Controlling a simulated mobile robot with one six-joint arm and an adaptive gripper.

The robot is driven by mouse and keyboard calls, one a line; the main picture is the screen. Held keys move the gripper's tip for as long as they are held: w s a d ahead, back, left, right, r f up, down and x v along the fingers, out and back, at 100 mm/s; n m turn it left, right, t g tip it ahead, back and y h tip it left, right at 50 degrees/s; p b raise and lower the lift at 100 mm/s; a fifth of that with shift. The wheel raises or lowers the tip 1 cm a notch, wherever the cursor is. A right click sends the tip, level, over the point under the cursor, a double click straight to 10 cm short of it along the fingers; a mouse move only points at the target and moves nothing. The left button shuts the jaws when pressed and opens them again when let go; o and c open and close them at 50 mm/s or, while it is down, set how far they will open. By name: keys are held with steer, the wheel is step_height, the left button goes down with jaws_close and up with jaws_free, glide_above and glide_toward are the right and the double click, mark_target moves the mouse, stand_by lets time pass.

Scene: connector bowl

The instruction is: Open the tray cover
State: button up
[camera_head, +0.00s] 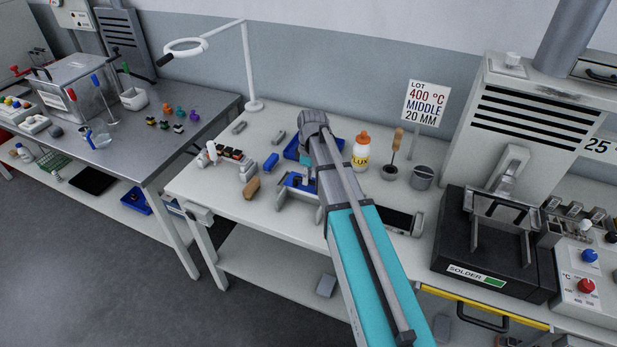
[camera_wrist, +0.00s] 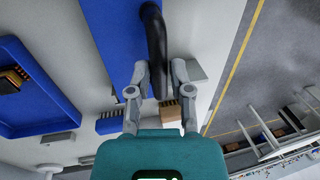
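The tray cover (camera_wrist: 113,35) is a flat blue panel in the wrist view, with a curved black handle (camera_wrist: 154,35) standing on it. My gripper (camera_wrist: 161,72) has one finger on each side of this handle and appears shut on it. In the head view, my gripper (camera_head: 312,125) is over the white bench, and part of a blue item (camera_head: 297,182) shows beside my arm. My arm hides much of this area. An uncovered blue tray (camera_wrist: 40,118) lies to the left in the wrist view, with a dark and orange connector in it.
On the white bench (camera_head: 225,195) stand a yellow bottle (camera_head: 361,152), a grey cup (camera_head: 422,178), a sign (camera_head: 425,103) and a ring lamp (camera_head: 250,70). A black solder unit (camera_head: 490,250) stands to the right. A tan block (camera_head: 252,189) lies to the left.

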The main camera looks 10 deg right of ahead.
jaws_close()
steer(key=s+a, duration=0.4)
steer(key=s, duration=0.2)
steer(key=shift+a, duration=0.15)
steer(key=o, duration=0.6)
jaws_free()
steer(key=shift+w, duration=0.1)
